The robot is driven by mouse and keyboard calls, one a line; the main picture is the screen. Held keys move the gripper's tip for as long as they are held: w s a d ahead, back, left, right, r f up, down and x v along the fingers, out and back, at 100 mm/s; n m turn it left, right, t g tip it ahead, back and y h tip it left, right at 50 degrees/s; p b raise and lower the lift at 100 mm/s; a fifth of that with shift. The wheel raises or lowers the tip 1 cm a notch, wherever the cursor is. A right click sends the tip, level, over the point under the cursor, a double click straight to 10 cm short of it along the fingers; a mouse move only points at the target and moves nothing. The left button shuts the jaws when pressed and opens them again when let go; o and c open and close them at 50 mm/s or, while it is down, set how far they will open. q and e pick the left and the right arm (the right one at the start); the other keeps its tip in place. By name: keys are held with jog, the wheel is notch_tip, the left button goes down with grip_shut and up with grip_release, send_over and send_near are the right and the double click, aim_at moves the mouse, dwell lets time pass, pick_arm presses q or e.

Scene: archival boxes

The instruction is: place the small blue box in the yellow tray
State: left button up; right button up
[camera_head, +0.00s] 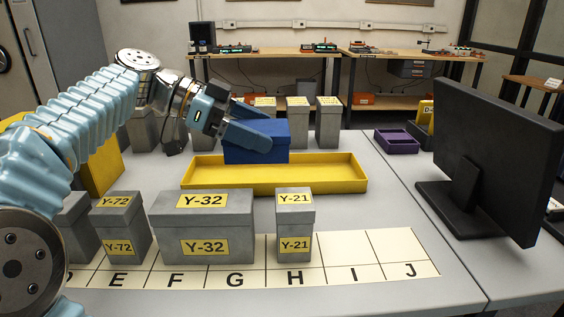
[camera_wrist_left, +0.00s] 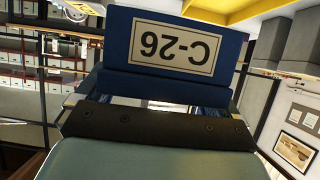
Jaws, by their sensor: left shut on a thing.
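The small blue box (camera_head: 256,147) is in the grip of my left gripper (camera_head: 258,134), over the left part of the yellow tray (camera_head: 325,176) in the head view. I cannot tell whether its bottom touches the tray. In the left wrist view the blue box (camera_wrist_left: 165,52) fills the upper middle, with its "C-26" label upside down, close beyond the gripper (camera_wrist_left: 160,110). The yellow tray also shows at the top of that view (camera_wrist_left: 262,10). My right gripper is not in view.
Grey boxes labelled Y-72 (camera_head: 122,225), Y-32 (camera_head: 202,224) and Y-21 (camera_head: 295,224) stand in front of the tray on a lettered strip (camera_head: 385,268). More grey boxes stand behind it. A black monitor (camera_head: 500,150) and purple tray (camera_head: 397,141) are to the right.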

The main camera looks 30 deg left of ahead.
pick_arm(q)
jog(key=w+a+f, duration=0.1)
jog(key=w+f, duration=0.1)
jog(key=w, duration=0.1)
jog(key=w+f+p, duration=0.1)
jog(key=w+f, duration=0.2)
jog(key=w, duration=0.1)
jog(key=w+a+f, duration=0.1)
jog(key=w+f, duration=0.1)
jog(key=w, duration=0.1)
jog(key=shift+w+a+f+p, duration=0.15)
jog(key=shift+a+f+p, duration=0.1)
jog(key=shift+a+p, duration=0.1)
jog(key=shift+w+a+f, duration=0.1)
jog(key=shift+w+f, duration=0.35)
jog(key=shift+f, duration=0.1)
notch_tip(320, 180, down, 3)
jog(key=shift+w+f, duration=0.1)
jog(key=shift+f, duration=0.15)
jog(key=shift+f, duration=0.15)
jog(key=o, duration=0.8)
